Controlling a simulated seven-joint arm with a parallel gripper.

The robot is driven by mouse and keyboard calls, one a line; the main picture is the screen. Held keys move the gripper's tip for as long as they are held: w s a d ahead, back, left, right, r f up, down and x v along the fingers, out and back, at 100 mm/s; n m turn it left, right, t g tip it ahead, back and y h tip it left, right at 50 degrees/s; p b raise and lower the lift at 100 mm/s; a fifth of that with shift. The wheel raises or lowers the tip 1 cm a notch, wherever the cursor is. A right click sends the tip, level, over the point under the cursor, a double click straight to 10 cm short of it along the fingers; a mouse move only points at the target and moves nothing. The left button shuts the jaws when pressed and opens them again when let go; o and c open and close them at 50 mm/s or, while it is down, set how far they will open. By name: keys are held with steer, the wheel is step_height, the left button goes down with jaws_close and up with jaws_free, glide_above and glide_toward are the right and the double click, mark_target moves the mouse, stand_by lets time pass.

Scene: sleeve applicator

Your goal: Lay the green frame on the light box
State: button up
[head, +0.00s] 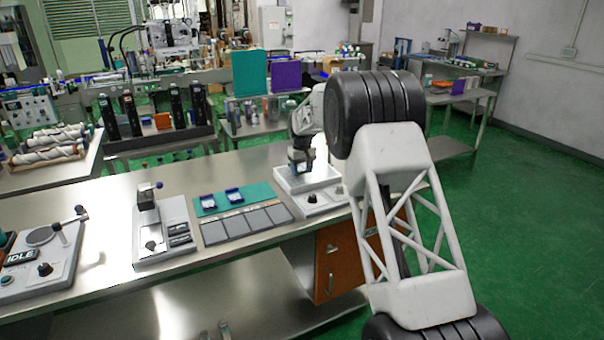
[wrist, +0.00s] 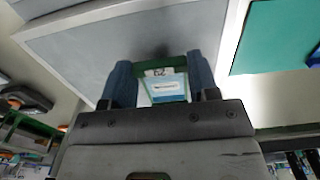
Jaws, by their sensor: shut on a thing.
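My gripper (head: 301,166) is shut on the green frame and sits low over the light box (head: 320,197), a white unit with a bright top and dark knobs at the right end of the bench. In the wrist view, the two blue fingers (wrist: 161,85) grip the sides of the green frame (wrist: 177,62), which holds a light blue and white piece with small dark print. A grey panel with a white rim, apparently the light box top (wrist: 90,45), lies beyond the fingertips. The frame cannot be made out in the head view. I cannot tell whether it touches the box.
A teal mat (head: 222,197) with two small blue parts lies left of the light box, behind a row of grey tiles (head: 245,223). A white device (head: 163,232) with a lever stands further left, and an IDLE unit (head: 45,262) at the far left. Bare steel bench separates them.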

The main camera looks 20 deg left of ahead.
steer(key=shift+f, duration=0.75)
steer(key=shift+f, duration=0.15)
steer(key=o, duration=0.9)
step_height(320, 180, up, 12)
stand_by(0.6)
